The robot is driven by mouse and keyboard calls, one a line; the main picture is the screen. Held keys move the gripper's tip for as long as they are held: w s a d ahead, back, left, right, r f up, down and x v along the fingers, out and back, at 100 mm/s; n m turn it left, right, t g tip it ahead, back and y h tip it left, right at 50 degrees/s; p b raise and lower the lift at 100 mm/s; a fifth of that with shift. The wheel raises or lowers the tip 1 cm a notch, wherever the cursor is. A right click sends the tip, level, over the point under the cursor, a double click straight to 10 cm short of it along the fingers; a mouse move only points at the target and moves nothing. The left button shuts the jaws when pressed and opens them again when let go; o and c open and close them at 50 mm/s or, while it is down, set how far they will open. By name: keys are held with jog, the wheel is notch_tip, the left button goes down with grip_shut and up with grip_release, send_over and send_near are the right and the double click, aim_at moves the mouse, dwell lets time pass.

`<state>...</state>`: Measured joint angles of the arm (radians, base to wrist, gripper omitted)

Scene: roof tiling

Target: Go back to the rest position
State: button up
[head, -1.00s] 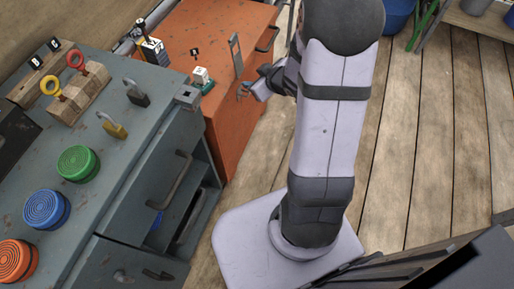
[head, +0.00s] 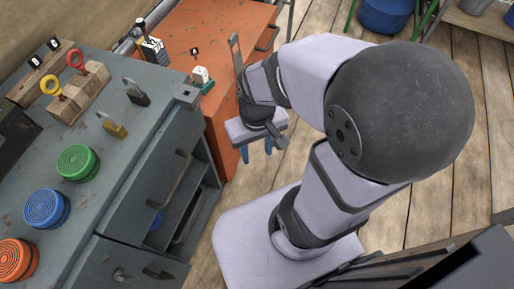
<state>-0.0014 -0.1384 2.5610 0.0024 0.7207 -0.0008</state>
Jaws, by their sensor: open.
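My gripper (head: 256,148) hangs at the end of my bent arm, beside the front of the orange cabinet and to the right of the grey workbench. Its two blue-grey fingertips point down and stand apart, with nothing seen between them. My arm folds over at a large dark elbow joint toward the right. It hides part of the orange cabinet and the floor behind.
The orange cabinet (head: 190,40) stands behind. A blue bucket (head: 385,14) is at the back. Wooden floor (head: 455,130) is clear at right.

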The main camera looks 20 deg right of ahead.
notch_tip(320, 180, up, 27)
jog(key=p, duration=2.7)
